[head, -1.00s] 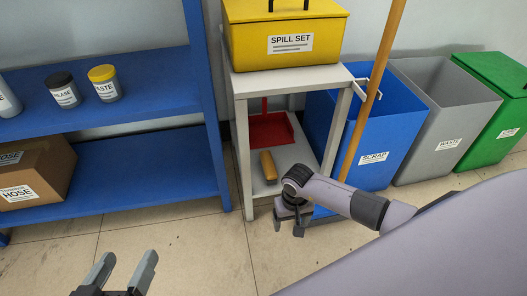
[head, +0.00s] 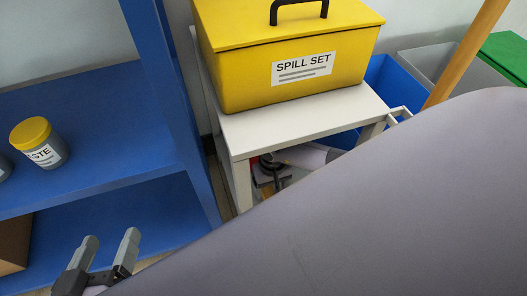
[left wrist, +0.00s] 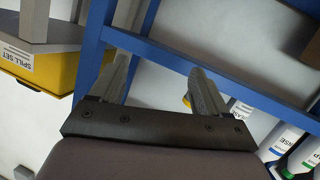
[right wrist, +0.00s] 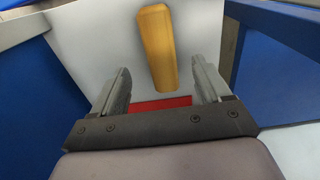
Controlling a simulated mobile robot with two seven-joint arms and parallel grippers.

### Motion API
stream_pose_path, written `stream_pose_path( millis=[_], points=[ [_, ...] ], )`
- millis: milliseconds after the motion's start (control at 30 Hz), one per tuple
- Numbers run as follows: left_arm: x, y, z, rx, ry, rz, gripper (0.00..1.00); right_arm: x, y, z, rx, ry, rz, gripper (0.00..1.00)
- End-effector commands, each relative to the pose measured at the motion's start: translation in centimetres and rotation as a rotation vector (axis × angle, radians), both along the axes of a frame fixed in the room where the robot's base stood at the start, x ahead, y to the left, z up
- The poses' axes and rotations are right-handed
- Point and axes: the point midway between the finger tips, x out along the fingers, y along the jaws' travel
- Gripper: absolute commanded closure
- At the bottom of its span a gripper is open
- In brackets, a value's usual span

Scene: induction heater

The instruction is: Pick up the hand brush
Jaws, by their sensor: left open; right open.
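The hand brush (right wrist: 157,48), a wooden-yellow block, lies on the white lower shelf in the right wrist view.
A yellow spill set box (head: 300,60) sits on the stand. A red dustpan (right wrist: 160,104) shows beyond the right fingers. The blue shelf unit (head: 90,120) stands close on the left, holding a yellow-lidded jar (head: 40,145). A wooden pole (head: 465,55) and bins stand at right.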

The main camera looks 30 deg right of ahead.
Motion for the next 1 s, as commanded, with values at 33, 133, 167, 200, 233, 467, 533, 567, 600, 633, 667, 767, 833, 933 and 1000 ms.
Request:
stream_pose_path(
  millis=[33, 133, 167, 200, 233, 467, 533, 567, 600, 633, 667, 767, 833, 933, 1000],
  points=[
    [0.0, 0.0, 0.0, 0.000, -0.001, 0.000, 0.24, 0.0, 0.0, -0.1, 0.000, 0.001, 0.000, 0.23],
    [-0.1, 0.2, -0.2, 0.011, -0.014, 0.003, 0.24, 0.0, 0.1, -0.9, 0.001, 0.001, 0.000, 0.23],
    [-0.1, 0.3, -0.2, 0.016, -0.021, 0.005, 0.24, -0.1, 0.1, -1.2, 0.001, 0.002, 0.000, 0.23],
    [-0.1, 0.4, -0.2, 0.022, -0.029, 0.006, 0.24, -0.1, 0.1, -1.5, 0.001, 0.002, 0.000, 0.23],
    [-0.1, 0.4, -0.2, 0.025, -0.033, 0.008, 0.24, -0.1, 0.0, -1.7, 0.001, 0.002, -0.001, 0.23],
    [-0.5, 1.4, -0.4, 0.084, -0.111, 0.025, 0.24, -0.1, 0.1, -5.3, 0.003, 0.002, -0.002, 0.23],
    [-0.6, 1.7, -0.3, 0.103, -0.137, 0.030, 0.24, -0.1, 0.1, -6.2, 0.002, 0.001, -0.002, 0.23],
    [-0.6, 1.8, -0.2, 0.110, -0.147, 0.032, 0.24, -0.1, 0.1, -6.5, 0.001, 0.002, -0.002, 0.23],
    [-0.7, 1.9, -0.2, 0.117, -0.156, 0.034, 0.24, -0.1, 0.1, -6.9, 0.002, 0.001, 0.000, 0.23],
    [-0.7, 1.9, -0.1, 0.121, -0.163, 0.035, 0.24, 0.0, 0.1, -7.0, 0.002, 0.001, 0.000, 0.23],
    [-0.7, 2.0, 0.0, 0.126, -0.169, 0.036, 0.24, 0.0, 0.1, -7.1, 0.001, 0.001, -0.001, 0.23],
    [-0.8, 2.1, 0.2, 0.130, -0.177, 0.038, 0.24, 0.0, 0.0, -7.2, 0.000, 0.000, 0.000, 0.23],
    [-0.8, 2.1, 0.3, 0.130, -0.177, 0.038, 0.24, 0.0, 0.0, -7.2, 0.000, 0.000, 0.000, 0.23],
    [-0.8, 2.1, 0.3, 0.130, -0.177, 0.038, 0.24, 0.0, 0.0, -7.2, 0.000, 0.000, 0.000, 0.23],
    [-0.8, 2.1, 0.3, 0.130, -0.177, 0.038, 0.24, 0.0, 0.0, -7.1, 0.000, 0.000, 0.000, 0.46]
  ],
)
